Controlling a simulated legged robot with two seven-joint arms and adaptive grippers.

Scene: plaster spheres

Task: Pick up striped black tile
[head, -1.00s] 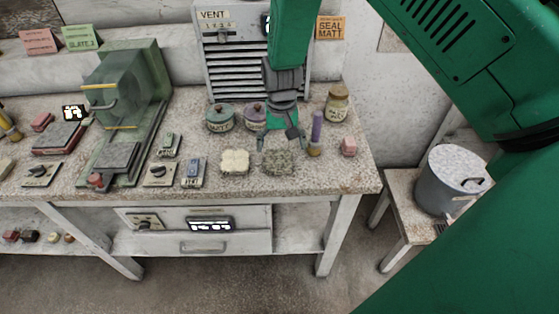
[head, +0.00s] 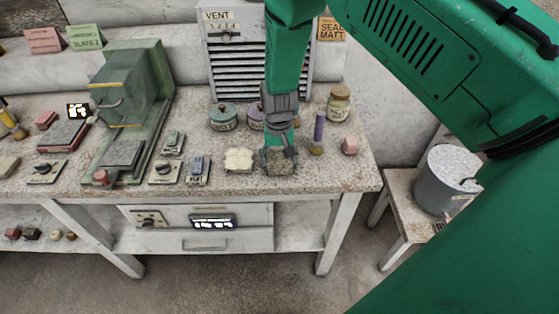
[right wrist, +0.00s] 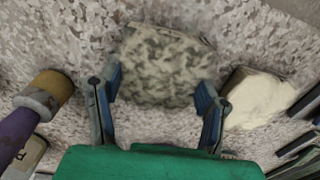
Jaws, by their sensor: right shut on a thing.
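My right gripper (head: 279,153) is lowered at the front right of the speckled bench. It is shut on a mottled grey-green block (head: 280,168), with a finger on each side. In the right wrist view the block (right wrist: 165,62) shows dark blotches between the two blue-grey fingers (right wrist: 160,92). It appears to be at the bench top; I cannot tell if it is lifted. I see no clear black stripes on it and no plainly striped black tile elsewhere. My left gripper is not in view.
A cream block (head: 239,160) lies just left of the held block. A purple-handled tool (head: 318,130), a pink block (head: 350,146) and a lidded jar (head: 338,102) are to the right. Pots (head: 223,117) stand behind. The bench's front edge (head: 300,194) is close.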

